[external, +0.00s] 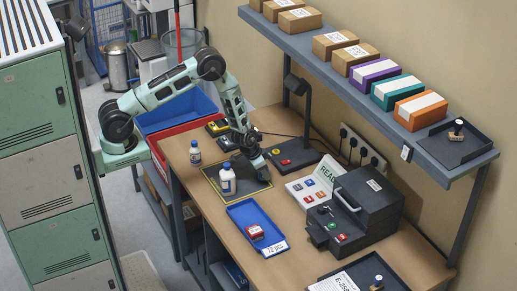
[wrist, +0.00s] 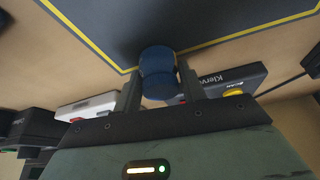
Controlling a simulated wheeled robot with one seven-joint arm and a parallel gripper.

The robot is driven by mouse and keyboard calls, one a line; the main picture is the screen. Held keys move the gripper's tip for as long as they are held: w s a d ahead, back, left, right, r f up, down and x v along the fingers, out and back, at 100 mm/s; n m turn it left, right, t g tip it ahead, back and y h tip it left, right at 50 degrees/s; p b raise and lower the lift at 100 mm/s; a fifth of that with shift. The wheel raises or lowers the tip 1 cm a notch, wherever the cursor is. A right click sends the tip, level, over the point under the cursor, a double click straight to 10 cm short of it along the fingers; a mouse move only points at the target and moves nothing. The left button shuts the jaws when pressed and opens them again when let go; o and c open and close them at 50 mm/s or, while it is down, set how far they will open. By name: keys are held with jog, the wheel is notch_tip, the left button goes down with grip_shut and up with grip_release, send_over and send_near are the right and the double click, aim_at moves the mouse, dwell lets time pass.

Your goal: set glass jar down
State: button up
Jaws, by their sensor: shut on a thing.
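My gripper (external: 258,165) is low over the back edge of the dark mat with a yellow border (external: 253,192). In the wrist view, my gripper (wrist: 160,88) is shut on a blue, round-topped thing (wrist: 158,72), taken as the glass jar; only its blue part shows. A white-labelled bottle with a blue cap (external: 227,183) stands upright on the mat, just left of my gripper. I cannot tell from the external view whether this is the held thing or whether the jar is hidden by my gripper. Contact under the held thing is not visible.
A similar blue-capped bottle (external: 195,153) stands on the bench (external: 180,165), left of the mat. A blue tray (external: 240,214) with a red item lies in front. A READY panel (external: 311,190) and black machine (external: 357,208) stand right. A black-based stand (external: 290,158) is behind.

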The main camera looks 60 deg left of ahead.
jog(key=shift+f, duration=0.2)
jog(key=o, duration=1.1)
jog(key=shift+c, duration=0.2)
jog(key=shift+r, duration=0.1)
